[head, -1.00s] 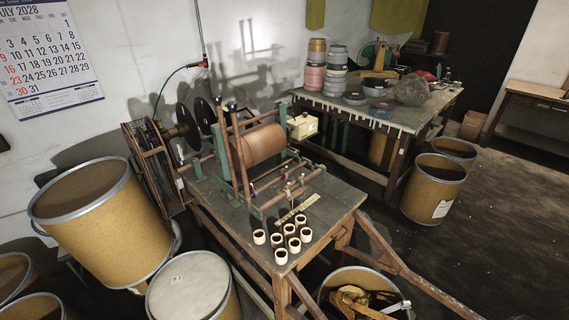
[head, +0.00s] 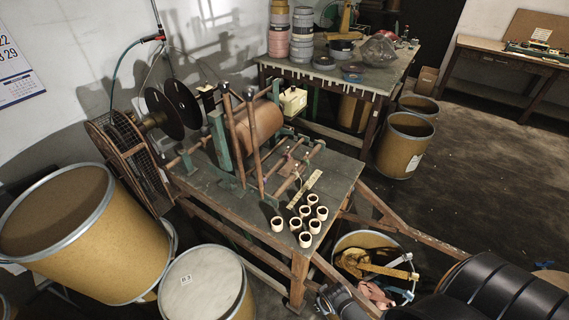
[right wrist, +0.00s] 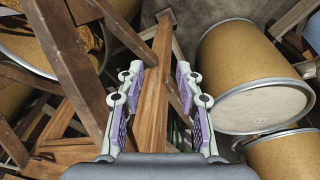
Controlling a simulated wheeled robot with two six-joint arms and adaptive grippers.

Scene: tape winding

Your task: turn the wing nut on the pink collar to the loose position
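The winding machine (head: 225,140) stands on the worktable, with a brown roll (head: 262,122) and several thin rods at its front. Small fittings (head: 290,168) sit on the front rods. They are too small in the head view to tell which is the pink collar or how its wing nut stands. My right gripper (right wrist: 160,75) is open and empty in the right wrist view, with purple pads apart over wooden table framing. My right arm enters the head view at the bottom right, below and in front of the worktable. My left gripper is not in view.
Several white-rimmed cups (head: 305,222) and a pale strip (head: 304,190) lie at the worktable's (head: 345,172) front. Fibre drums (head: 95,235) crowd the left, and an open drum (head: 350,240) with scraps stands at the right. A diagonal wooden brace (head: 400,238) sticks out rightward.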

